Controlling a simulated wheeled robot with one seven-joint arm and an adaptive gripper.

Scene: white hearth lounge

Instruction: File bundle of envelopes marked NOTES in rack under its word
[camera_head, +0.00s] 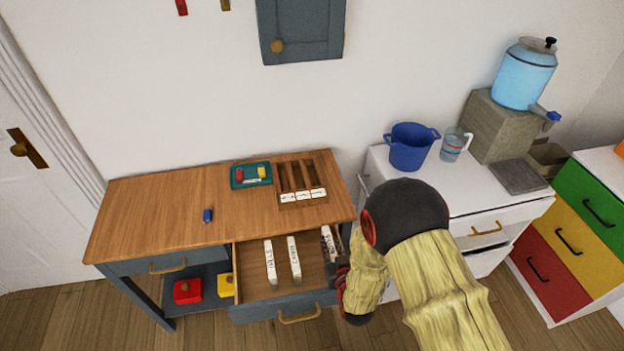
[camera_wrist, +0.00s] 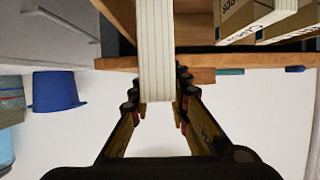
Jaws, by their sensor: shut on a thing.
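My gripper (camera_wrist: 157,105) is shut on a white, line-edged bundle of envelopes (camera_wrist: 156,50), which stands between its fingers in the wrist view. In the head view this bundle (camera_head: 328,243) is at the right side of the open drawer (camera_head: 255,287); its word looks like NOTES but is hard to read. My arm hides most of my gripper there. I cannot tell if the bundle touches the drawer floor. Bundles marked BILLS (camera_head: 270,262) and CARDS (camera_head: 294,259) lie to its left. The wooden rack (camera_head: 310,168) has three slots with small white labels, unreadable here.
On the wooden top (camera_head: 150,205) are a teal tray (camera_head: 238,183) of small coloured pieces, left of the rack, and a small blue object (camera_head: 207,215). The front left of the top is clear. A blue bucket (camera_head: 410,147) and jug (camera_head: 454,145) stand on the white cabinet at right.

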